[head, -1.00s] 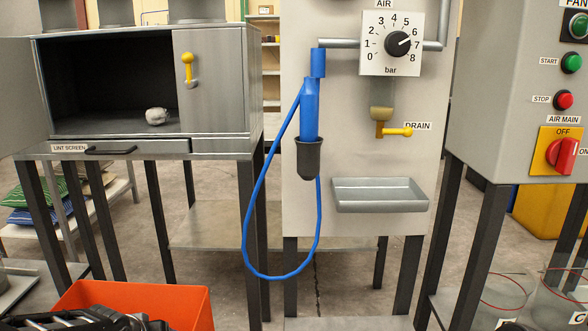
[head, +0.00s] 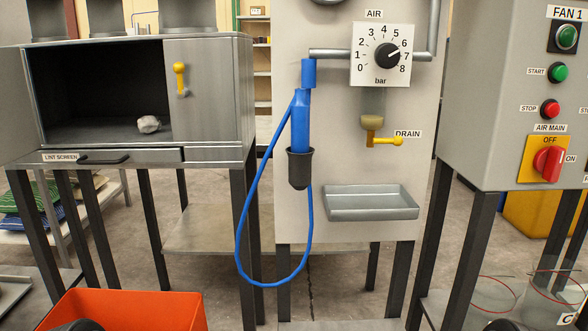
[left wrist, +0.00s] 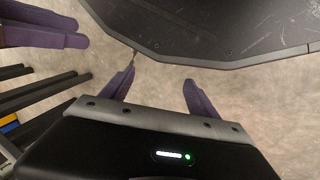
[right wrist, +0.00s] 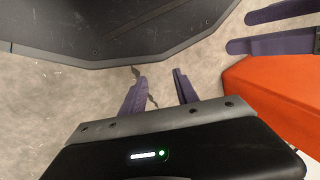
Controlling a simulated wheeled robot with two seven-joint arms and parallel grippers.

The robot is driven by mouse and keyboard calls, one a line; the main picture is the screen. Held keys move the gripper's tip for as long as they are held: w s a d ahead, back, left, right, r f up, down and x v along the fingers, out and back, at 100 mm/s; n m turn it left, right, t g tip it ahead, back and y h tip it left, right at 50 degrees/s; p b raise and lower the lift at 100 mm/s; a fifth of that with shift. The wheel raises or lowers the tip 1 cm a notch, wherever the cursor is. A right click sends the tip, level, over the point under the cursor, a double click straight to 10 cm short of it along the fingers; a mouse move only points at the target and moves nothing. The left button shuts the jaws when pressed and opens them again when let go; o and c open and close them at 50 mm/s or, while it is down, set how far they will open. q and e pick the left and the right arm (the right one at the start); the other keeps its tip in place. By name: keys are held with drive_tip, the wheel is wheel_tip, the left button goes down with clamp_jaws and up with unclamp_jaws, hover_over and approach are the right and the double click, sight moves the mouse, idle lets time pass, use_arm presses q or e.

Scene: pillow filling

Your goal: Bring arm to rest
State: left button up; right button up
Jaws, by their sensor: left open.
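My left gripper (left wrist: 158,90) shows in the left wrist view. Its two purple fingers are apart with only bare floor between them. My right gripper (right wrist: 160,88) shows in the right wrist view. Its fingers are also apart, with a narrower gap and nothing held. Both hang over the concrete floor beside a dark base plate of my own. Neither gripper shows clearly in the head view; a dark rounded part, likely of my arm, shows at the bottom left.
An orange bin (head: 135,308) stands at the lower left, and its side shows close by my right gripper. A steel cabinet (head: 215,100) holds a pale lump (head: 149,124). A blue air hose (head: 240,232) hangs from the panel (head: 350,170). A control box (head: 480,100) stands right.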

use_arm(q)
wheel_tip(320, 180, up, 26)
drive_tip(key=s+d+p, duration=0.1)
drive_tip(key=p, duration=2.3)
drive_tip(key=shift+s+d+r, duration=0.25)
drive_tip(key=shift+s+d, duration=0.05)
drive_tip(key=shift+s, duration=0.05)
use_arm(e)
wheel_tip(320, 180, up, 26)
drive_tip(key=s+a, duration=0.1)
drive_tip(key=shift+s+a+r, duration=0.2)
drive_tip(key=shift+s+a, duration=0.15)
